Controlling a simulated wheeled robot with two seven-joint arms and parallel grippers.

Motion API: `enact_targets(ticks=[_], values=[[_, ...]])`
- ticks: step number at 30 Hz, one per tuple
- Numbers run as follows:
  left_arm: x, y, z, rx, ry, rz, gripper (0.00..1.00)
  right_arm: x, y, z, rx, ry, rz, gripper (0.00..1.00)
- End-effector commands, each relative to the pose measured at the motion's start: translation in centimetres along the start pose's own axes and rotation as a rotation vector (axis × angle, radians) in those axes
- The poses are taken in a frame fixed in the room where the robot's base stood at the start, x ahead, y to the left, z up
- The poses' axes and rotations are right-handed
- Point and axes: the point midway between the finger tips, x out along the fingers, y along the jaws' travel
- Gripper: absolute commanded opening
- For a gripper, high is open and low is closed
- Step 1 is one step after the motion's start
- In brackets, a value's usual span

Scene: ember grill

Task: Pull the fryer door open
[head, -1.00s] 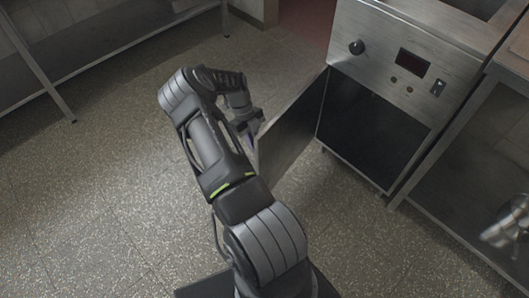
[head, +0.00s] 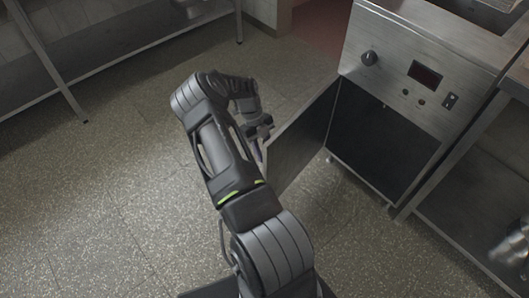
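The fryer (head: 408,92) is a steel cabinet at the upper right, with a knob and a dark display on its front. Its door (head: 304,140) stands swung wide open to the left, and the dark inside of the cabinet (head: 382,140) shows. My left arm comes in from the bottom. Its gripper (head: 259,146) is at the outer edge of the door, partly hidden by my arm links. I cannot tell whether its fingers are closed on the door or its handle. My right gripper is out of view.
A steel table (head: 500,205) stands to the right of the fryer, with a blurred shiny object (head: 512,250) on its lower shelf. A steel shelf unit (head: 110,50) is at the upper left. The speckled floor (head: 110,190) on the left is clear.

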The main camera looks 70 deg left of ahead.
Motion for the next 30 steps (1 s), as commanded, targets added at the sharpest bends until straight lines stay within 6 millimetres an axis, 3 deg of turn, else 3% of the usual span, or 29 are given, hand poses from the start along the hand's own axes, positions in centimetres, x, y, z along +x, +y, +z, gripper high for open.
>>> enact_targets(ticks=[13,30], values=[[-6.6,0.0,0.1,0.001,-0.003,0.001,0.33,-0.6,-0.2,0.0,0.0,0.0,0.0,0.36],[-7.3,0.0,0.0,0.0,0.0,0.001,0.33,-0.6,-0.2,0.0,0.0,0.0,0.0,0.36]])
